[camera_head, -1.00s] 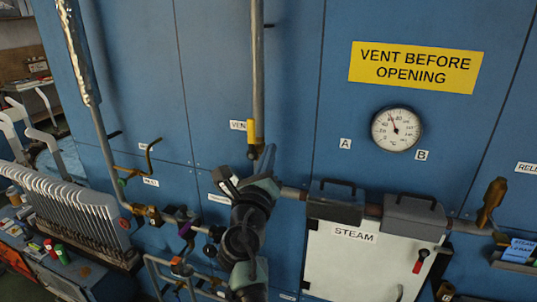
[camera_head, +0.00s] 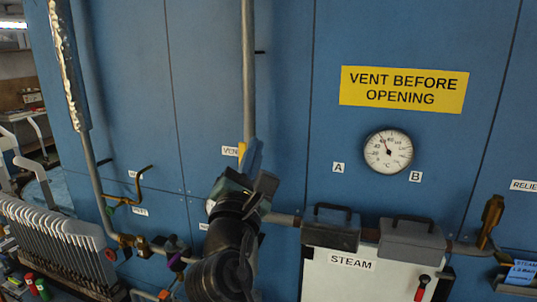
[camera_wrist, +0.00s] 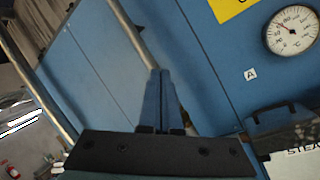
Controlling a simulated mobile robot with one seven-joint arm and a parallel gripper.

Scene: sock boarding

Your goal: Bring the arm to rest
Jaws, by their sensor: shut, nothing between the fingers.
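My gripper (camera_head: 250,154) is raised in front of the blue panel wall in the head view, overlapping the yellow vent handle (camera_head: 241,149). Its blue fingers are together and point up. In the wrist view my gripper (camera_wrist: 161,76) shows its fingers pressed together with nothing held, in front of the vertical grey pipe (camera_wrist: 134,35). I cannot tell whether the fingers touch the pipe or the handle. The vent label (camera_head: 229,151) is partly hidden by the handle and gripper.
A temperature gauge (camera_head: 388,152) and a yellow sign (camera_head: 404,89) are on the wall at right. The white steam door (camera_head: 340,277) with grey boxes (camera_head: 411,241) is at lower right.

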